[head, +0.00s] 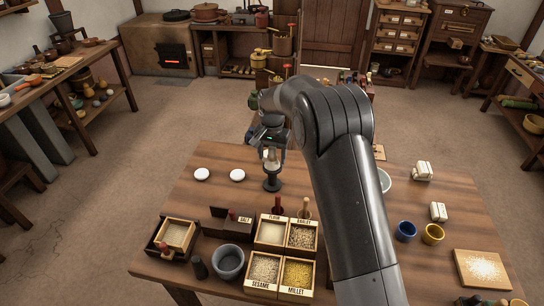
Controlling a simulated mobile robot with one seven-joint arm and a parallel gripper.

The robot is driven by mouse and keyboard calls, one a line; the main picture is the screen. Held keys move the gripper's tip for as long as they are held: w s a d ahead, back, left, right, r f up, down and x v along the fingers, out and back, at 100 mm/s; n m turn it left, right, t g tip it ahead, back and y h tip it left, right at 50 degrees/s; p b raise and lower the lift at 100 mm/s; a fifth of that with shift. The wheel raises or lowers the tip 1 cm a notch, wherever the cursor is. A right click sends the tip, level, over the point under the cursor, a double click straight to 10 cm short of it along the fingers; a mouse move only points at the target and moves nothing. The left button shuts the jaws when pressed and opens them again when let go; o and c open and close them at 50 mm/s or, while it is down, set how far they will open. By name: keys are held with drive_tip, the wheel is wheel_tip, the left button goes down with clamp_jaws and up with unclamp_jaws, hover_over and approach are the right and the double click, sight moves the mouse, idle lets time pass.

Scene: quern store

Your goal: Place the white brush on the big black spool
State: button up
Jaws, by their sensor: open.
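The black spool (272,182) stands upright on the wooden table, left of my arm. A small pale, whitish thing (271,157), which may be the white brush, shows just above the spool, at my gripper's fingers. My gripper (271,153) is open and points down over the spool, with the pale thing at or between its fingertips. I cannot tell whether the pale thing rests on the spool or whether the fingers touch it. My arm hides part of the table to the right.
White discs (201,174) lie left of the spool. Labelled grain boxes (265,268), a salt box (228,224) and a grey bowl (228,262) stand in front.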

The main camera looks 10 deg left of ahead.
wheel_tip(320, 180, up, 11)
drive_tip(key=shift+f, duration=0.1)
drive_tip(key=shift+d+r, duration=0.1)
drive_tip(key=shift+r, duration=0.4)
drive_tip(key=s+d+r+t, duration=0.3)
drive_tip(key=s+d+r, duration=1.1)
drive_tip(key=s+d, duration=0.3)
drive_tip(key=s+d+f+n+t, duration=0.1)
drive_tip(key=s+d, duration=0.4)
drive_tip(key=s, duration=0.5)
drive_tip(key=s+d+f+t, duration=0.1)
drive_tip(key=s+d+f, duration=0.2)
drive_tip(key=s, duration=0.7)
drive_tip(key=d, duration=0.2)
drive_tip(key=shift+s+d+n+t, duration=0.2)
drive_tip(key=shift+d+n+t, duration=0.1)
drive_tip(key=shift+d+n, duration=0.1)
